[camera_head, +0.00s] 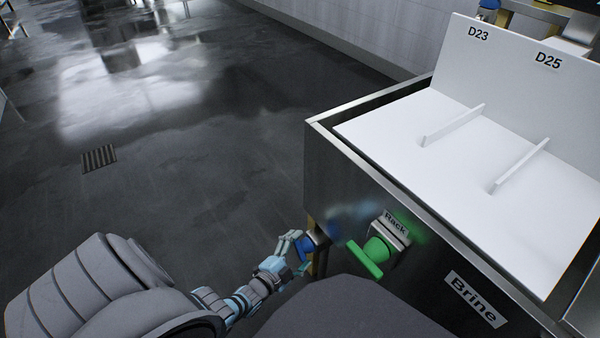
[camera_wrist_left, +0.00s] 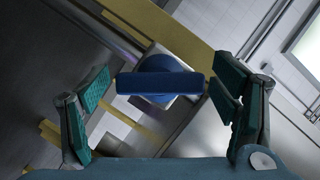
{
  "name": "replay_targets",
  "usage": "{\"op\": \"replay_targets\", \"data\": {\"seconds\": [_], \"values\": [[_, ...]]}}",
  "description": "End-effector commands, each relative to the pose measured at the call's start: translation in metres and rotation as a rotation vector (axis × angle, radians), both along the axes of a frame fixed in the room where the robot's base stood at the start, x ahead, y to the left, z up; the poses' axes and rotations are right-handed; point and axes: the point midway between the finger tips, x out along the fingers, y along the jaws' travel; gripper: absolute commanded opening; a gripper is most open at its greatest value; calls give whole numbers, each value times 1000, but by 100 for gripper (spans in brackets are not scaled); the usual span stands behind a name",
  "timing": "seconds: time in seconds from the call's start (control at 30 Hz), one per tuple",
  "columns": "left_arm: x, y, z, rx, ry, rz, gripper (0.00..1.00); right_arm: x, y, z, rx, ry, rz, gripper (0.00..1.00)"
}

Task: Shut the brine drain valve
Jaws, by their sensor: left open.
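A blue valve handle (camera_head: 307,247) sits low by the near left corner of the steel brine tank (camera_head: 345,185), whose front plate reads "Brine" (camera_head: 476,298). In the left wrist view the blue handle (camera_wrist_left: 160,84) is a flat bar across a round knob, lying level in that picture. My left gripper (camera_head: 294,246) is at the handle, and in its wrist view its jaws (camera_wrist_left: 160,95) are open, one finger to each side of the bar. I cannot tell whether either finger touches it. My right gripper is not in view.
A green handle (camera_head: 366,259) under a "Rack" label (camera_head: 394,224) sticks out from the tank front, right of my left gripper. The floor (camera_head: 200,180) at left is clear, with a small drain grate (camera_head: 99,157).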

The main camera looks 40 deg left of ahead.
Motion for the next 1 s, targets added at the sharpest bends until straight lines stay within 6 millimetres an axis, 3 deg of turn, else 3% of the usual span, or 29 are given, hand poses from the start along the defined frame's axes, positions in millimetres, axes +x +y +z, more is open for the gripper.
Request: {"op": "replay_targets", "data": {"seconds": [0.23,0.57,1.0], "values": [[1,0,0,0,1,-1,80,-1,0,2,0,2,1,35],[1,0,0,0,0,0,31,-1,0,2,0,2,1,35],[0,0,1,-87,27,-1,31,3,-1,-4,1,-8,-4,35]]}}
